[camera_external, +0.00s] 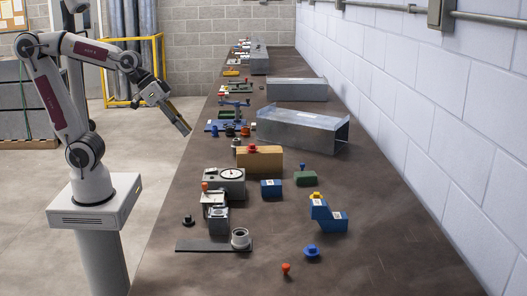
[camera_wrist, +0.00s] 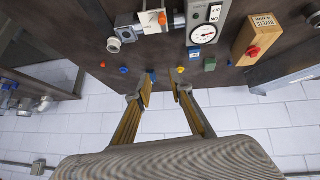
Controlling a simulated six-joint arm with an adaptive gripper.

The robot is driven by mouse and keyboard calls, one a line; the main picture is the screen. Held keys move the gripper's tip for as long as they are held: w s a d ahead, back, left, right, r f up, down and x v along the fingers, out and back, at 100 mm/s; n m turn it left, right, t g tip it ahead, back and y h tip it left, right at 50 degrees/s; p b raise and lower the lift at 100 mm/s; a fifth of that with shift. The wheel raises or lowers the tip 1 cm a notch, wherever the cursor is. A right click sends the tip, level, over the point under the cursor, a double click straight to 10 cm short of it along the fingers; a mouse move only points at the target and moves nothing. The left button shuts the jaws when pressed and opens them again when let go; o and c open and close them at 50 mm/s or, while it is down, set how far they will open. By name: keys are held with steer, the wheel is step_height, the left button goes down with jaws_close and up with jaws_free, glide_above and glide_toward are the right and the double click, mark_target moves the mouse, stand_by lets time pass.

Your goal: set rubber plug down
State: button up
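Several small knobbed plugs stand on the bench, and I cannot tell by look which is the rubber plug. A black plug (camera_external: 188,221) stands near the bench's left edge, a blue plug (camera_external: 311,252) and an orange plug (camera_external: 286,269) at the near right. In the wrist view an orange plug (camera_wrist: 103,65), a blue one (camera_wrist: 123,70) and a yellow one (camera_wrist: 180,69) show beyond the fingers. My gripper (camera_external: 183,127) is raised at the bench's left side, apart from the plugs. In the wrist view my gripper (camera_wrist: 162,84) has its fingers spread, with nothing seen held.
A wooden block (camera_external: 262,160) with a red knob, a dial gauge box (camera_external: 225,182) and a blue stepped block (camera_external: 326,217) stand mid-bench. Metal ducts (camera_external: 303,128) lie towards the wall. The near bench top (camera_external: 205,277) is largely clear.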

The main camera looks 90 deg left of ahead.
steer(key=s+a+f+g+y, duration=0.1)
steer(key=s+a+f+g, duration=0.1)
steer(key=s, duration=1.1)
steer(key=shift+s+f, duration=0.25)
steer(key=shift+f, duration=0.45)
